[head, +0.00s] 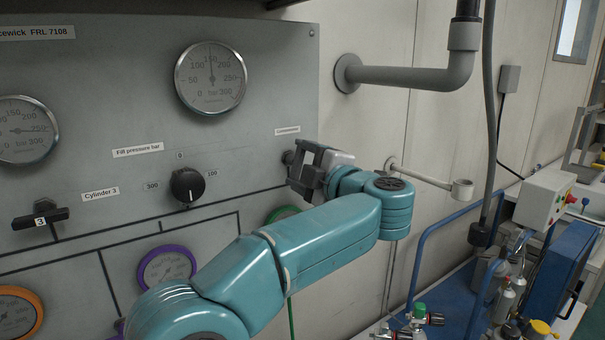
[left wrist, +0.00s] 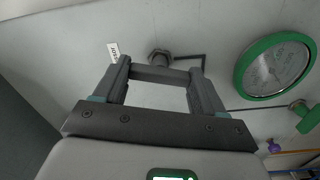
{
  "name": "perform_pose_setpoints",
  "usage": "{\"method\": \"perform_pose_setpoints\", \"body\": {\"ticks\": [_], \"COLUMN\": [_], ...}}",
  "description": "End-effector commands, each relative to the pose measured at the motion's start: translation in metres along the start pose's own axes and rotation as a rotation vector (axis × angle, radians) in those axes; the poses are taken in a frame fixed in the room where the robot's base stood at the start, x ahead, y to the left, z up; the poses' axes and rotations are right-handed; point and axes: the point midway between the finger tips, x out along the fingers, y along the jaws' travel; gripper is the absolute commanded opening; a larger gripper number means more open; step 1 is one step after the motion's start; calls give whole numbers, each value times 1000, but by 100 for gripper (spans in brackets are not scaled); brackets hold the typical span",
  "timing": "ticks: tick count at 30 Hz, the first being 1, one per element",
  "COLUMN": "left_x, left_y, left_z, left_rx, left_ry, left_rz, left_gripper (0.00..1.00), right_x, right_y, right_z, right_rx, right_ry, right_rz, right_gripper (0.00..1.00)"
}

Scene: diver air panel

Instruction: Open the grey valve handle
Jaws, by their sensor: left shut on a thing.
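My left gripper (head: 300,165) is at the right edge of the grey panel, just below a small white label. In the left wrist view my left gripper (left wrist: 160,78) has its two fingers at the ends of a dark grey bar, the valve handle (left wrist: 160,73). The fingers are shut on this handle, one at each end. The handle's round stem fitting (left wrist: 160,57) shows behind it at the panel. In the head view the gripper hides most of the handle. My right gripper is not in view.
The panel (head: 120,80) carries gauges, a black knob (head: 187,185) and a black handle marked 3 (head: 40,219). A green-rimmed gauge (left wrist: 275,67) sits close to the gripper. A grey pipe (head: 415,77) and a blue rail (head: 440,232) stand to the right.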

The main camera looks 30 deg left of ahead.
Motion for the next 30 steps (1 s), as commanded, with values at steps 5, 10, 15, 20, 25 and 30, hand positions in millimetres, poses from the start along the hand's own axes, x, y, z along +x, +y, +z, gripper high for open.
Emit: {"method": "perform_pose_setpoints", "body": {"ticks": [5,10,15,20,25,30], "left_x": [-1,-1,0,0,0,0], "left_y": [-3,-2,-2,-2,-2,-1], "left_z": [2,2,1,1,1,1], "left_rx": [-76,-116,-131,-133,-132,-132], "left_ry": [-2,-2,-2,-2,-1,-1], "left_rz": [-3,-3,-3,-3,-3,-2], "left_gripper": [40,40,40,40,40,96], "right_x": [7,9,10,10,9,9], "right_y": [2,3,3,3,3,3], "right_z": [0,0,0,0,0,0], "right_rx": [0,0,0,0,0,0], "right_ry": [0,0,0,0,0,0], "right_rz": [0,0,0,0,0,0], "right_gripper": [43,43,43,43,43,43]}}
